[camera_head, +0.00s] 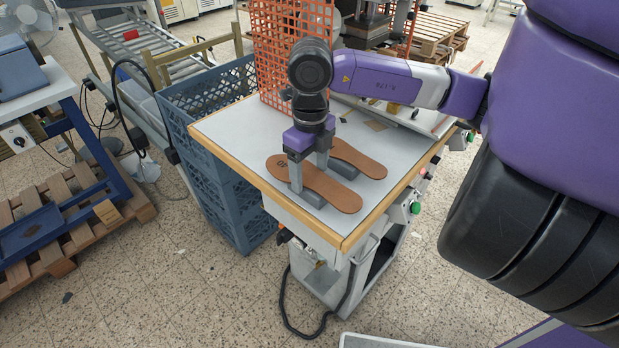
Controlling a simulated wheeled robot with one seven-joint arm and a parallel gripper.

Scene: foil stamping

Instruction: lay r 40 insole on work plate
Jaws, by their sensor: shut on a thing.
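Two brown insoles are at the table's front part. The farther insole (362,161) lies just behind, partly hidden by my gripper.
The light grey tabletop (232,130) has a wooden edge and free room at left. An orange mesh panel (270,50) stands behind my gripper. Blue crates (220,190) are stacked left of the table. Machinery stands at the back right.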

